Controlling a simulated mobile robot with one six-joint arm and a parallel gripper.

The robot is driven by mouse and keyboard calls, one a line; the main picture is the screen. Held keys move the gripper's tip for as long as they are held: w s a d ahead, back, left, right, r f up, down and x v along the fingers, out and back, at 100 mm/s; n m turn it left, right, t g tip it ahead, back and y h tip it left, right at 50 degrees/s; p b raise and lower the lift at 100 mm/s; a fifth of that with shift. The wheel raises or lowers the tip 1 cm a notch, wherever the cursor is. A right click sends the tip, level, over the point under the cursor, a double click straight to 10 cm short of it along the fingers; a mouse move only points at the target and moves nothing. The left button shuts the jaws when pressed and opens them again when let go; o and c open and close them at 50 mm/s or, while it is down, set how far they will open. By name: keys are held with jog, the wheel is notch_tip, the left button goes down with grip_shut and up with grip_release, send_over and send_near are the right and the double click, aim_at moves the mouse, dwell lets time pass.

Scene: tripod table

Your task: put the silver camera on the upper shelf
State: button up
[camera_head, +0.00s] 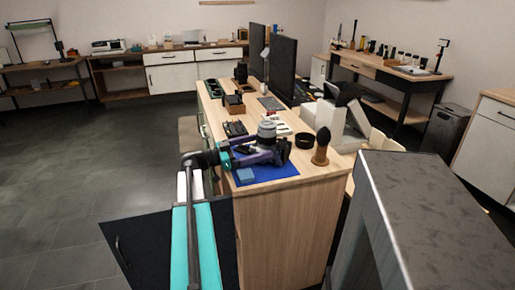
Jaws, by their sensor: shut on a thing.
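My gripper (278,151) is over the near end of the wooden workbench (292,202), above the blue mat (283,172). It is shut on a small dark thing (284,148). That thing is partly hidden by my wrist and too small to tell for certain as the silver camera. I make out no other clear silver camera. Which surface is the upper shelf I cannot tell; a low shelf board (393,108) shows under the desk at the back right.
A blue-grey block (245,175) lies on the mat. A black ring-shaped item (304,141) and a brown wooden-handled item (321,147) stand to the right of my gripper. Monitors (283,68) stand farther back. A grey cabinet (430,200) fills the right foreground. Floor at left is clear.

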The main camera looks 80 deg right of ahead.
jog(key=shift+a+f+b, duration=0.15)
jog(key=shift+f+b, duration=0.25)
jog(key=shift+f, duration=0.15)
jog(key=o, duration=1.3)
jog(key=shift+f, duration=0.2)
jog(key=shift+c, duration=0.2)
jog(key=shift+r, duration=0.1)
jog(key=shift+r, duration=0.25)
jog(key=shift+r+p, duration=0.75)
jog(key=shift+p, duration=0.45)
jog(key=v, duration=0.6)
jog(key=b+v, duration=0.1)
jog(key=v, duration=0.5)
jog(key=shift+f, duration=0.2)
